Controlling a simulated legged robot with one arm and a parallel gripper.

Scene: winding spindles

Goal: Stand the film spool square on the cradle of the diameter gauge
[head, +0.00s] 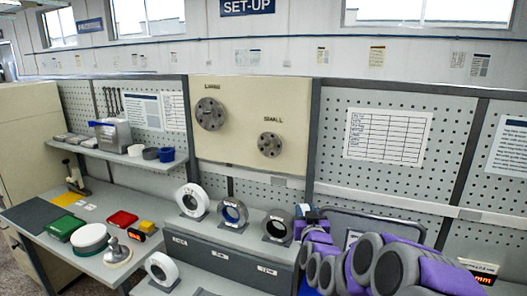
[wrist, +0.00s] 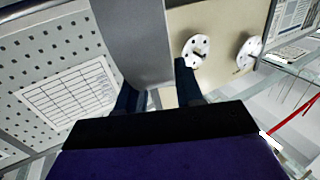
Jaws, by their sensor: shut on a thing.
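My gripper (wrist: 156,90) shows its two dark fingers apart in the wrist view. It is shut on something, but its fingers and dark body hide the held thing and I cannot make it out. In the head view my purple and grey arm reaches in from the lower right, ending beside the raised counter. A white ring-shaped spool (head: 184,200), a blue-cored one (head: 224,213) and a dark one (head: 269,227) stand on that counter. The cradle of the diameter gauge cannot be made out. A sign with orange "mm" figures (head: 485,268) shows partly behind my arm.
Another white spool (head: 152,270) stands on the lower level. A cream board (head: 236,100) with two metal discs stands behind the counter.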

